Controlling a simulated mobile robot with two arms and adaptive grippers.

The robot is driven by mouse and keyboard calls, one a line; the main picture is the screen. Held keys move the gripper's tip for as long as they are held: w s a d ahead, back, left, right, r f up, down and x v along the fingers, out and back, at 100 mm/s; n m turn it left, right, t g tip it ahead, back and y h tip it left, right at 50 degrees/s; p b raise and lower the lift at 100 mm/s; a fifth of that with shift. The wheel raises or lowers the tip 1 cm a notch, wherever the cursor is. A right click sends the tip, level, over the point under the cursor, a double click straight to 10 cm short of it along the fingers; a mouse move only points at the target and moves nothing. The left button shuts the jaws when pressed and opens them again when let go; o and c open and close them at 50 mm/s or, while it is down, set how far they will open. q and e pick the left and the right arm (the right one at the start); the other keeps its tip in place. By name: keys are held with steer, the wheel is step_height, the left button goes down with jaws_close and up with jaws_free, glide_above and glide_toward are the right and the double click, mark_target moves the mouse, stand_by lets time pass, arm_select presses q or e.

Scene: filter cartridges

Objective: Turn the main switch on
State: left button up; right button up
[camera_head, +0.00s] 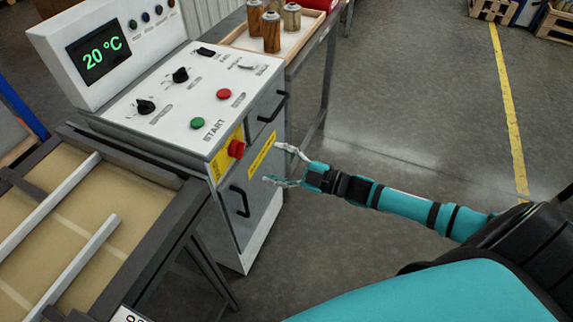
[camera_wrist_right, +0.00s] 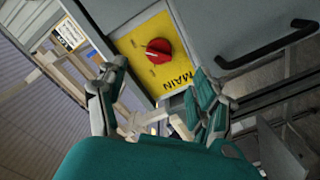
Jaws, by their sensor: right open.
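The main switch is a red rotary knob (camera_head: 236,149) on a yellow plate (camera_head: 224,163) on the front of the white control cabinet (camera_head: 203,82). In the right wrist view the red knob (camera_wrist_right: 158,51) sits on the yellow plate (camera_wrist_right: 143,41) marked MAIN, beyond the fingertips. My right gripper (camera_head: 271,165) is open and empty, a short way to the right of the knob and apart from it. In the wrist view its two fingers (camera_wrist_right: 156,82) spread below the knob on either side. My left gripper is not in view.
The cabinet front has two black handles, one (camera_head: 240,201) below the knob and one (camera_head: 273,107) to its right. A green START button (camera_head: 198,123) and a red button (camera_head: 224,94) are on top. A tray (camera_head: 300,42) with cartridges stands behind. Open floor lies right.

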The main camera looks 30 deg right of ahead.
steer(key=v, duration=0.2)
steer(key=shift+s+d, duration=0.25)
stand_by(0.3)
steer(key=s+d+f+m+g+h, duration=0.1)
steer(key=s+d+f+m+h, duration=0.2)
steer(key=f, duration=0.7)
steer(key=s+d+f+m+g+h, duration=0.1)
steer(key=s+d+f+m+h, duration=0.15)
steer(key=f, duration=0.65)
steer(key=s+d+f+m+g+h, duration=0.1)
steer(key=s+d+f+m+h, duration=0.25)
steer(key=f, duration=0.65)
steer(key=s+a+f+m+g+h, duration=0.25)
steer(key=s+f+g, duration=0.25)
steer(key=s+f, duration=0.75)
steer(key=s+a+f+m+g, duration=0.1)
steer(key=s+a+f+g, duration=0.1)
steer(key=s, duration=0.8)
steer(key=s+a+f+m+g, duration=0.1)
steer(key=s+a+f+g, duration=0.2)
steer(key=s+a, duration=0.3)
steer(key=s+f, duration=0.1)
steer(key=s, duration=0.2)
steer(key=shift+s+f, duration=0.4)
